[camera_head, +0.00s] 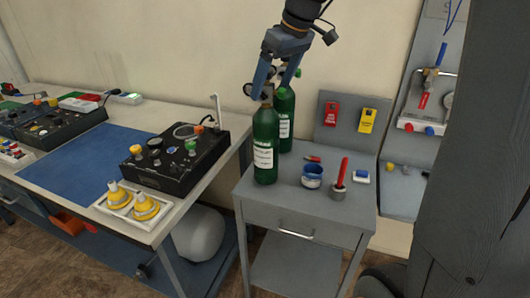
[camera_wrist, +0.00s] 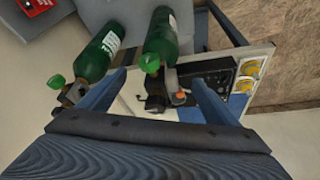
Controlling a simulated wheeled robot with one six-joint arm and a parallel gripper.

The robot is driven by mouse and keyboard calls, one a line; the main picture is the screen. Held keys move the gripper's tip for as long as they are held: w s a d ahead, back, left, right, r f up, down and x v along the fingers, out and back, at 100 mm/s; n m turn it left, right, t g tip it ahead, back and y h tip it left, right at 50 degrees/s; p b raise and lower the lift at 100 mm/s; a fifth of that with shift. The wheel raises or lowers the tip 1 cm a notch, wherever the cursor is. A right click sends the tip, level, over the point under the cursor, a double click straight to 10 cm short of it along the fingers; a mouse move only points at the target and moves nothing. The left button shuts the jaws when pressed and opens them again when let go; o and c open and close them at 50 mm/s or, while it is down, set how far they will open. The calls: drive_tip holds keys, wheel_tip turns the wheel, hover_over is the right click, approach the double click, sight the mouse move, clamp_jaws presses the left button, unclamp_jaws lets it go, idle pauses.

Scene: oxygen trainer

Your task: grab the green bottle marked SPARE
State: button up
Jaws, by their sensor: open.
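Two green bottles with white labels stand upright on a grey cart. The front bottle (camera_head: 265,146) also shows in the wrist view (camera_wrist: 161,38). The rear bottle (camera_head: 285,112) is partly hidden behind it and appears at left in the wrist view (camera_wrist: 96,58). Label text is too small to read, so I cannot tell which is marked SPARE. My gripper (camera_head: 275,88) is open, pointing down at the bottle tops. In the wrist view, the front bottle's valve appears between the fingers; the rear bottle's top overlaps the left finger. I cannot tell whether anything touches.
The grey cart top (camera_head: 300,195) also holds a blue-rimmed cup (camera_head: 312,176) and a red-handled tool in a holder (camera_head: 340,180). Red (camera_head: 332,113) and yellow (camera_head: 368,120) tags hang on its back panel. A workbench with a black trainer box (camera_head: 175,158) stands at left.

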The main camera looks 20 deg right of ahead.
sight(266, 103)
drive_tip(key=shift+p+x, duration=1.15)
drive_tip(key=shift+x, duration=2.65)
drive_tip(key=shift+s+d, duration=0.1)
drive_tip(key=shift+d, duration=0.05)
drive_tip(key=c, duration=2.1)
drive_tip(key=shift+r, duration=0.1)
clamp_jaws()
drive_tip(key=shift+r, duration=0.15)
